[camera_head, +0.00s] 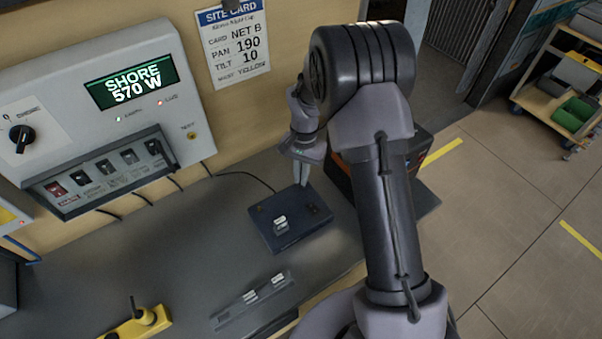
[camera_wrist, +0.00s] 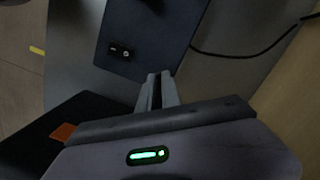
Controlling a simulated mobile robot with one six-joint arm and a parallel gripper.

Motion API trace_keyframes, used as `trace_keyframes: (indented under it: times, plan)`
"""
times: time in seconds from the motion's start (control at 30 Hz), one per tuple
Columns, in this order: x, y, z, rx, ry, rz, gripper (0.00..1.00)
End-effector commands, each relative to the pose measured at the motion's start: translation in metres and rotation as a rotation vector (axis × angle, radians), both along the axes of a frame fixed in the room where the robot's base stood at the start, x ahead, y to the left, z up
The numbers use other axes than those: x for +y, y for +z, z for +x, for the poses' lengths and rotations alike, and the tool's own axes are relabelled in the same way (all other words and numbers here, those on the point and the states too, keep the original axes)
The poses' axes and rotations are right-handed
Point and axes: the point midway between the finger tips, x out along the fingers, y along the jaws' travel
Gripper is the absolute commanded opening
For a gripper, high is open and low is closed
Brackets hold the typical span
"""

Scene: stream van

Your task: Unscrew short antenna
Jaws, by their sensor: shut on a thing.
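A flat dark blue box (camera_head: 275,235) lies on the grey bench; its face with a black rocker switch also shows in the wrist view (camera_wrist: 165,25). My gripper (camera_head: 304,184) points down at the back edge of this box. In the wrist view my fingers (camera_wrist: 160,76) are close together by the box edge, shut on a narrow dark piece (camera_wrist: 157,97), which looks like the short antenna. Fingers hide most of it, and I cannot see its joint with the box.
A grey holder (camera_head: 228,317) with labelled pieces lies in front. A wall panel (camera_head: 100,110) reads SHORE 570 W. A dark case (camera_head: 425,185) stands right of the box.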

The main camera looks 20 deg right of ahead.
Motion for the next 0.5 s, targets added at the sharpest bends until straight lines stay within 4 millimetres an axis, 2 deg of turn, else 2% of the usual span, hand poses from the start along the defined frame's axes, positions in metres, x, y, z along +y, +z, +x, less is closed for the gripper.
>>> trace_keyframes:
  times: [0.3,0.5]
  plan:
    - [-0.0003,0.0006,-0.0006,0.001,0.174,0.001,0.0]
    - [-0.0004,-0.0002,-0.0006,0.001,0.185,0.0,0.0]
